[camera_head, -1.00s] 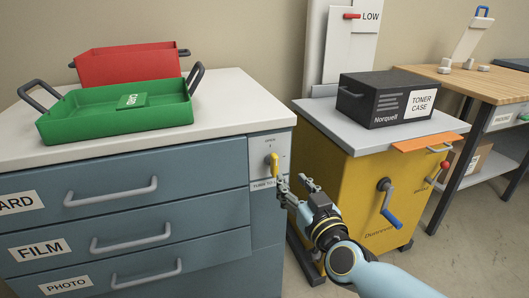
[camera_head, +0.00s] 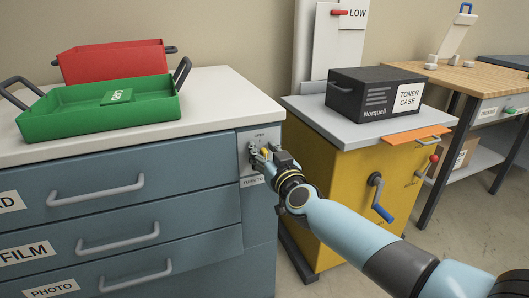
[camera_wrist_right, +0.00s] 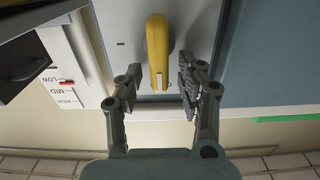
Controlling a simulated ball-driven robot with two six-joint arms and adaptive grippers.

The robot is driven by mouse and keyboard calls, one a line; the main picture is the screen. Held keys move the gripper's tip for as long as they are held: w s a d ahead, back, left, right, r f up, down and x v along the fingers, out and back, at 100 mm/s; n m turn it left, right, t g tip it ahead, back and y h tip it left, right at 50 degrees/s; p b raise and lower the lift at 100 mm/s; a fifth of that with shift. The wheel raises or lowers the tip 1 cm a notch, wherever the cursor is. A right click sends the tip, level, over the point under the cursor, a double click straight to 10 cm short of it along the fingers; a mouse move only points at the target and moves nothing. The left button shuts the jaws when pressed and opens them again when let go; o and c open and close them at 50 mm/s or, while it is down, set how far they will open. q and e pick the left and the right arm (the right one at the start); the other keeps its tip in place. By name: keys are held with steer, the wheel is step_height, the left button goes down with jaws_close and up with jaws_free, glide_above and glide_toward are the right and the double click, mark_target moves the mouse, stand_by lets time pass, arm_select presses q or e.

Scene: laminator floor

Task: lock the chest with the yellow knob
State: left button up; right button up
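The chest (camera_head: 200,205) is a blue-grey cabinet with labelled drawers on the left in the head view. Its yellow knob (camera_wrist_right: 157,50) is a bar on a pale plate (camera_head: 243,170) at the chest's right front corner. My right gripper (camera_wrist_right: 160,90) is open, with one finger on each side of the knob's end. A clear gap shows on both sides in the wrist view. In the head view my right gripper (camera_head: 257,158) covers most of the knob. My left gripper is in neither view.
A green tray (camera_head: 60,126) and a red tray (camera_head: 100,66) stand on the chest top. A yellow cabinet (camera_head: 335,190) with a blue-handled crank (camera_head: 382,212) stands close on the right, carrying a black toner case (camera_head: 350,104). A wooden table (camera_head: 490,86) is farther right.

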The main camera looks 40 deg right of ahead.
steer(key=shift+c, duration=0.4)
jaws_close()
